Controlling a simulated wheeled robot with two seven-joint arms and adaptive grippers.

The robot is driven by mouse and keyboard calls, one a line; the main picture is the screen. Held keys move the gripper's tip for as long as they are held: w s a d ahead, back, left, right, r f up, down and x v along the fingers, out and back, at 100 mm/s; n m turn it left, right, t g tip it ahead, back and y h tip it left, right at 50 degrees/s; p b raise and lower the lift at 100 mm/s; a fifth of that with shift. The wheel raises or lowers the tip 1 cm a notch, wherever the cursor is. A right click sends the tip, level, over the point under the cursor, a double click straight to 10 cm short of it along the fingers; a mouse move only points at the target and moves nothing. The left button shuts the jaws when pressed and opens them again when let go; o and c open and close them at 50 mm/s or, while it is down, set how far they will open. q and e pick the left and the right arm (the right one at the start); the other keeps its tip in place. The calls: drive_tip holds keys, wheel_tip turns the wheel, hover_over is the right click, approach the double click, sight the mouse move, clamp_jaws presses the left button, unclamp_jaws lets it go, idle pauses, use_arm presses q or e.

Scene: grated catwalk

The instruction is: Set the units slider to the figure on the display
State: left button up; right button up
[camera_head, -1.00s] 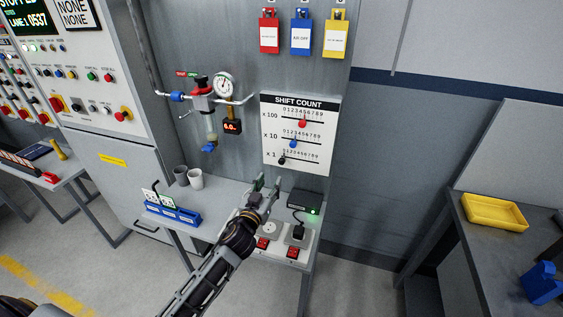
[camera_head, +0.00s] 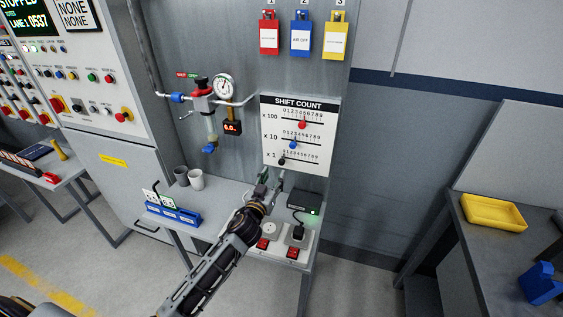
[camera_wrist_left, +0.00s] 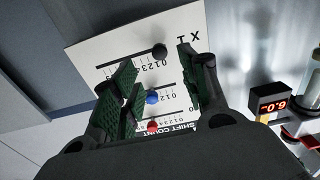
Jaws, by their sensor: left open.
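The SHIFT COUNT board (camera_head: 322,160) hangs on the grey wall with three slider rows. The black units knob (camera_head: 282,160) sits at the low, left end of the x1 row, near 0. The red knob (camera_head: 302,125) is on x100, the blue knob (camera_head: 293,145) on x10. The display (camera_head: 36,22) at top left reads LANE 1: 0537. My left gripper (camera_head: 272,180) is open and empty just below the board. In the left wrist view, upside down, the black knob (camera_wrist_left: 160,50) appears between the open fingers (camera_wrist_left: 157,75), apparently beyond them. My right gripper is not visible.
Below the board, a grey bench holds a dark box (camera_head: 304,201) with a green light, red switches (camera_head: 263,243), cups (camera_head: 196,180) and a blue rack (camera_head: 172,213). A gauge and pipes (camera_head: 205,97) are left of the board. The wall to its right is bare.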

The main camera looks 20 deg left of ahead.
sight(281, 163)
use_arm(q)
drive_tip(key=shift+w+d+p, duration=0.2)
drive_tip(key=shift+w+p, duration=0.4)
drive_tip(key=shift+w, duration=4.3)
clamp_jaws()
